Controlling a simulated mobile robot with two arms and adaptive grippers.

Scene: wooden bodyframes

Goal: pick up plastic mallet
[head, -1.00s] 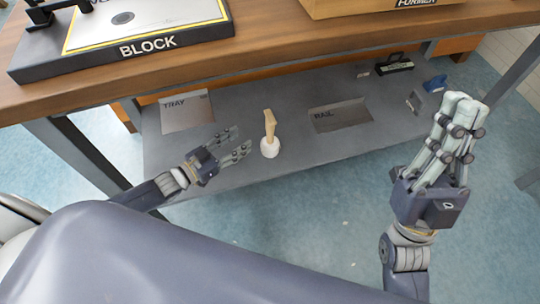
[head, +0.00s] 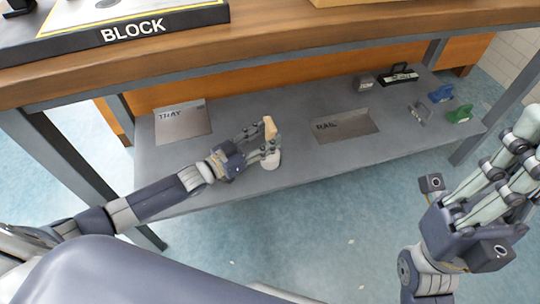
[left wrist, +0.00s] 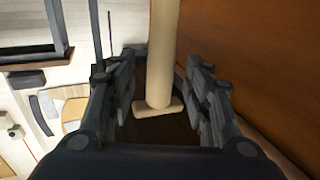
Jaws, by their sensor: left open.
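My left gripper (head: 262,146) reaches in from the left at the handle. It is open, with its fingers on either side of the handle. In the left wrist view the tan handle (left wrist: 162,50) runs between the two dark fingers (left wrist: 160,95), with visible gaps on both sides. The fingers hide part of the mallet in the head view. My right gripper (head: 510,165) is at the lower right, partly cut off by the picture edge, away from the mallet.
The wooden tabletop (head: 290,42) overhangs the shelf (head: 225,183). On the shelf are a TRAY plate (head: 183,128) on the left and a RAIL plate (head: 345,127) right of the mallet.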

